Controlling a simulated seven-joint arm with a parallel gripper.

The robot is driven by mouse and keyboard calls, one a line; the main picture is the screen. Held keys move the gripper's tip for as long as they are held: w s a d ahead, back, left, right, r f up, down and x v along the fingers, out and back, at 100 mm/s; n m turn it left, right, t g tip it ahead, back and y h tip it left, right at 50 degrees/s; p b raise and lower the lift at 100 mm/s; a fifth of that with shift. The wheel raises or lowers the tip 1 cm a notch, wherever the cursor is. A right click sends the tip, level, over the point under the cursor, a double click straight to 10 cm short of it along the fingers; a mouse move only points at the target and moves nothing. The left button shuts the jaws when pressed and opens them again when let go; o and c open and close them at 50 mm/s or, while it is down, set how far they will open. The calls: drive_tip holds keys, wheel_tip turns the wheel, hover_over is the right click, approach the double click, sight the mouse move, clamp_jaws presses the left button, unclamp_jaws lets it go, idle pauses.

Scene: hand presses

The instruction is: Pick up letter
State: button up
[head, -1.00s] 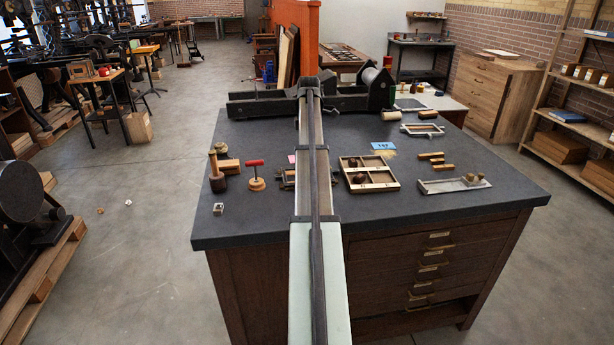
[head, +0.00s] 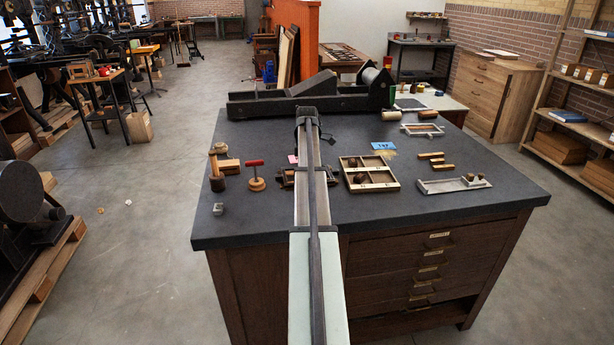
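A small grey metal block (head: 218,209) sits on the dark tabletop (head: 270,225) near its front left corner. It may be the letter, but any character on it is too small to read. My arm reaches over the middle of the table, and my gripper (head: 307,124) is at its far end, well to the right of and beyond the block. The fingers are mostly hidden by my own arm, so I cannot see whether they are open or hold anything.
A divided tray (head: 369,174), a metal galley (head: 453,185) and wooden blocks (head: 436,160) lie right of my arm. A long dark press (head: 300,98) spans the back. The front left tabletop is mostly clear.

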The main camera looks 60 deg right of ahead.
drive_tip(key=shift+c, duration=0.3)
drive_tip(key=c, duration=1.1)
drive_tip(key=shift+o, duration=0.2)
drive_tip(key=shift+r, duration=0.1)
wheel_tip(320, 180, up, 9)
drive_tip(key=s+d, duration=0.4)
drive_tip(key=s, duration=0.4)
drive_tip(key=s+d+r, duration=0.1)
drive_tip(key=s+d, duration=0.4)
drive_tip(key=s, duration=0.3)
drive_tip(key=s+d+m, duration=0.1)
drive_tip(key=s+d, duration=0.3)
drive_tip(key=s, duration=0.3)
drive_tip(key=shift+s+d+r, duration=0.3)
drive_tip(key=shift+s+d, duration=0.05)
drive_tip(key=shift+s, duration=0.05)
